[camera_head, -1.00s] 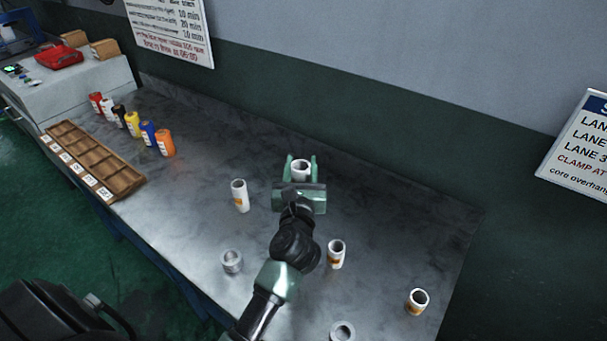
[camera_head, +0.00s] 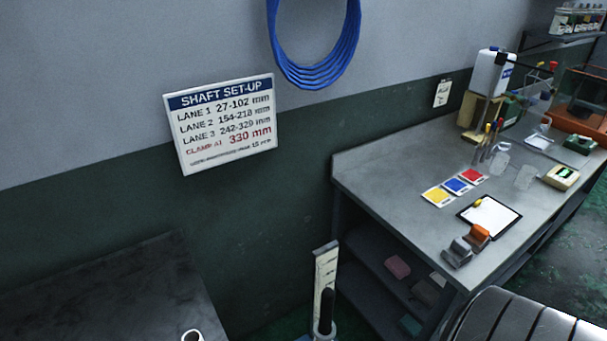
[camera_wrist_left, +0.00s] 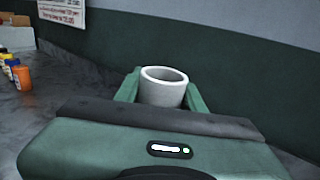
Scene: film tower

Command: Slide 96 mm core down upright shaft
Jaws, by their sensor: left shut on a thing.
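In the left wrist view my left gripper (camera_wrist_left: 165,92) is shut on a white hollow core (camera_wrist_left: 163,90), one finger on each side. The core stands upright between the green fingers; its lower part is hidden and no size label shows. In the head view a dark upright post (camera_head: 326,312), which looks like the shaft, stands at the bottom centre in front of a pale marked scale (camera_head: 325,270). Its foot is cut off by the frame edge. My left gripper is out of the head view. My right gripper is in neither view.
The rim of another white core (camera_head: 192,336) shows at the edge of the dark bench (camera_head: 110,290). A wall sign (camera_head: 222,122) gives lane ranges and "clamp at 330 mm". A second bench (camera_head: 400,195) stands right of the post, with a clipboard (camera_head: 490,215) and colour cards.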

